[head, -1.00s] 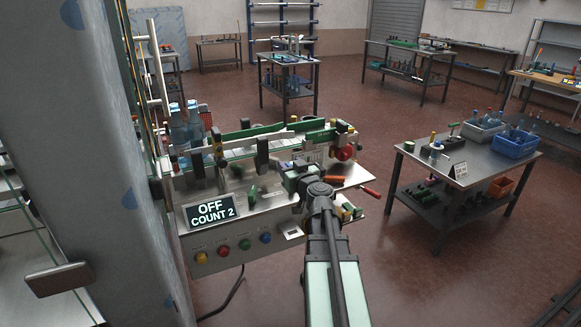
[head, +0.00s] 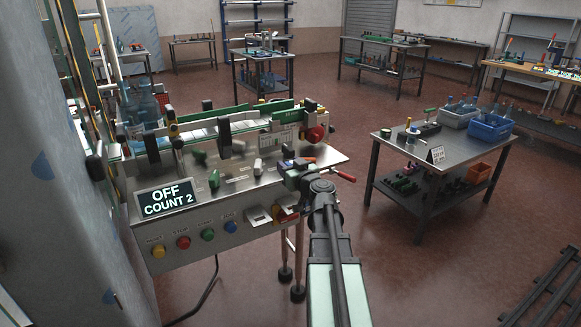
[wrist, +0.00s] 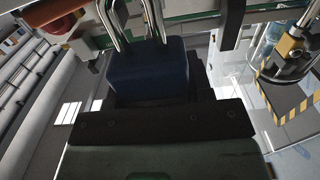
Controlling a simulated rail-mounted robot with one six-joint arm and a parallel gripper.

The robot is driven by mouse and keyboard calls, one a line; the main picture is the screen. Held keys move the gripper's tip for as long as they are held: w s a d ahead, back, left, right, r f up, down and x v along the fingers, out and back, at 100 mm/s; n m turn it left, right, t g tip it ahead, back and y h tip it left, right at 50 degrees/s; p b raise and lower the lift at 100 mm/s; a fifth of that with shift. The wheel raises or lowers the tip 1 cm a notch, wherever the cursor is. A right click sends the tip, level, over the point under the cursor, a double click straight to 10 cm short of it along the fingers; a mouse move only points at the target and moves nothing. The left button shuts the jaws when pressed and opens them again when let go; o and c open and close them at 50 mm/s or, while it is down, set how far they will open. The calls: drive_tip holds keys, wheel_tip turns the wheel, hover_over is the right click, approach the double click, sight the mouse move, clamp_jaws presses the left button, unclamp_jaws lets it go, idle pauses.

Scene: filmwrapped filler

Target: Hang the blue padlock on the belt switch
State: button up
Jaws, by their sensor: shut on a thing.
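My gripper (head: 290,165) is above the right end of the machine's metal top in the head view. In the wrist view it is shut on the blue padlock (wrist: 148,72), whose dark blue body sits between the dark jaws. Its bright metal shackle (wrist: 122,22) points away from the gripper, toward the machine. In the head view the padlock is mostly hidden by the gripper. A red handle (head: 344,176) sticks out at the machine's right edge, and a red round knob (head: 316,134) stands behind the gripper. I cannot tell which part is the belt switch.
The display (head: 167,197) reads OFF, COUNT 2. Upright posts and guide rails (head: 223,137) stand left of my gripper. A tall grey column (head: 45,190) is at the left.

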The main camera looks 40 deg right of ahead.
drive_tip(key=shift+f+b, duration=4.65)
drive_tip(key=shift+f, duration=0.1)
drive_tip(key=shift+f+b, duration=0.25)
drive_tip(key=shift+b, duration=0.05)
drive_tip(key=o, duration=1.1)
drive_tip(key=shift+o, duration=0.2)
drive_tip(key=shift+s, duration=0.1)
drive_tip(key=s+a, duration=0.2)
drive_tip(key=s, duration=0.8)
drive_tip(key=shift+s, duration=0.25)
